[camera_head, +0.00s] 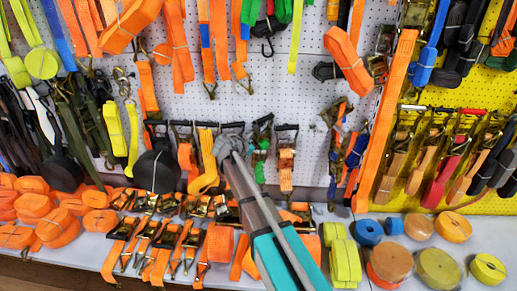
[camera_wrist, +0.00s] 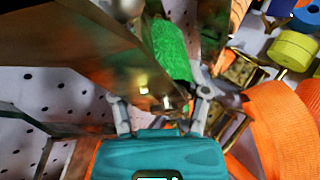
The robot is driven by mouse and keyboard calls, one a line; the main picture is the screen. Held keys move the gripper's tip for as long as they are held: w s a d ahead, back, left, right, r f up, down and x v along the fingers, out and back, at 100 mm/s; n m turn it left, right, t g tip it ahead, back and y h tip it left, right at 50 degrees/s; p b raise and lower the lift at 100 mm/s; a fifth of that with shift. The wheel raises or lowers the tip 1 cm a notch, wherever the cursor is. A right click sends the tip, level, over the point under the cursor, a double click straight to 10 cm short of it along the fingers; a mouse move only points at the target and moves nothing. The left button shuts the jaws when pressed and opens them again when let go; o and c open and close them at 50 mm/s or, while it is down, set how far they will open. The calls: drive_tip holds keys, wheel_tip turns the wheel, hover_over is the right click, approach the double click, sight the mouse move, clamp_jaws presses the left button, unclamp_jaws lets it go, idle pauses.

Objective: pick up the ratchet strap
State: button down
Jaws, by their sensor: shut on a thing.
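My gripper (camera_head: 227,146) reaches up from the bottom of the head view to the hanging straps on the white pegboard. In the wrist view, my gripper (camera_wrist: 163,108) is shut on a ratchet strap with brassy metal parts (camera_wrist: 150,88) and green webbing (camera_wrist: 172,52). The metal and webbing lie between and just beyond the fingers. The gripper hides most of this strap in the head view, and the exact contact is hard to make out.
A yellow strap (camera_head: 206,162) hangs just left of my gripper, and an orange ratchet strap (camera_head: 286,160) hangs to its right. The shelf (camera_head: 80,246) below is crowded with orange straps and coloured rolls. A long orange strap (camera_head: 385,120) hangs further right.

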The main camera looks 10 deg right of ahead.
drive_tip(key=s+a, duration=0.4)
drive_tip(key=s, duration=1.3)
drive_tip(key=shift+s+a+r, duration=0.15)
idle(1.0)
